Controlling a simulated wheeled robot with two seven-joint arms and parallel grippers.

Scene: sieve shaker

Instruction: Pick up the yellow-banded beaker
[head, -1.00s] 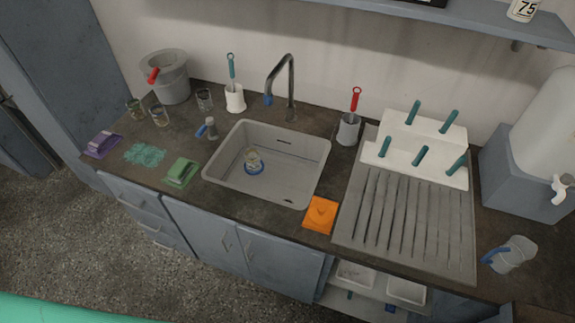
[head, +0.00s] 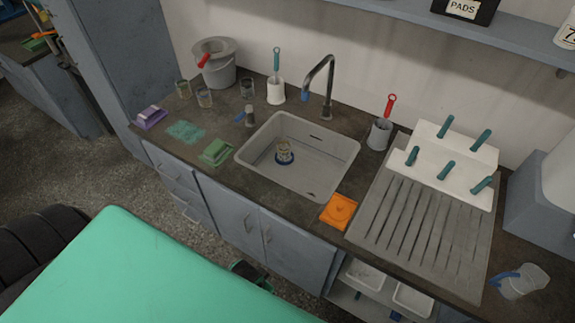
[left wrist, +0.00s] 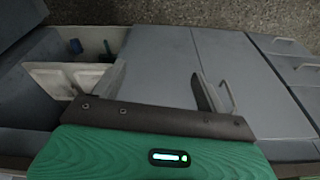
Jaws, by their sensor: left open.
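My left gripper (left wrist: 155,90) is open and empty in the left wrist view, facing the cabinet fronts. No beaker shows there. My right gripper is out of view.
The sink (head: 247,160) has a tall tap (head: 329,85). Around it are a grey bucket (head: 217,72), a green tray-like item (head: 216,152), an orange item (head: 339,211) and a brush holder (head: 380,134). A ribbed drainboard (head: 420,225) with a white peg rack lies to the right.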

